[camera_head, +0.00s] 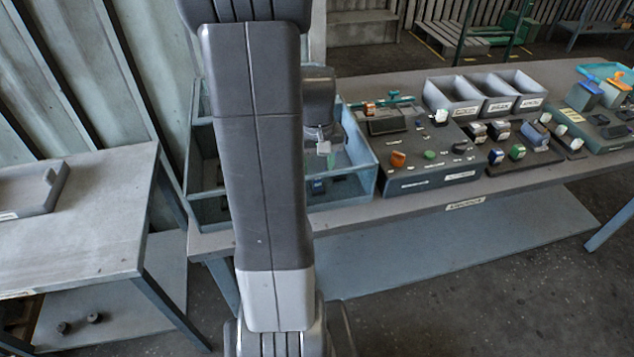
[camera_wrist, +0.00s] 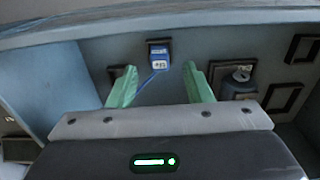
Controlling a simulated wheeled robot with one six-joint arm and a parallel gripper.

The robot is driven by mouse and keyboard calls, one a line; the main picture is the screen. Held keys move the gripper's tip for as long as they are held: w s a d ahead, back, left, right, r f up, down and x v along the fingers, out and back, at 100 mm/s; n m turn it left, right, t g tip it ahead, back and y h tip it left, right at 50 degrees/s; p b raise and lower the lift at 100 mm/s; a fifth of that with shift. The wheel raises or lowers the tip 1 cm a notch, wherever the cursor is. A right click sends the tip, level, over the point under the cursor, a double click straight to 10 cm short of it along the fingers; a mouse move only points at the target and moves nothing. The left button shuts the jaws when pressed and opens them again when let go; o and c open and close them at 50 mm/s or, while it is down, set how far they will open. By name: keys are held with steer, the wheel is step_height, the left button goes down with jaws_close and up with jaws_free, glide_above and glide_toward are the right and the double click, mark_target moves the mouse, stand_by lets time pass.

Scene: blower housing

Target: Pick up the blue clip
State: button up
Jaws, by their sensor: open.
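The blue clip (camera_wrist: 158,57) shows in the wrist view with a small white label on its face. It sits in a dark square socket on a grey panel, and a thin blue strip runs down and left from it. My gripper (camera_wrist: 160,88) is open, with its two green fingers apart on either side of the clip's lower part. The fingers do not visibly touch the clip.
In the head view, a grey fixture board (camera_head: 430,180) with coloured parts and several grey bins (camera_head: 452,98) stand right of the box. A separate grey table (camera_head: 80,230) is at left.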

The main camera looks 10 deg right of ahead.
steer(key=shift+f, duration=1.75)
steer(key=c, duration=0.9)
steer(key=shift+o, duration=0.2)
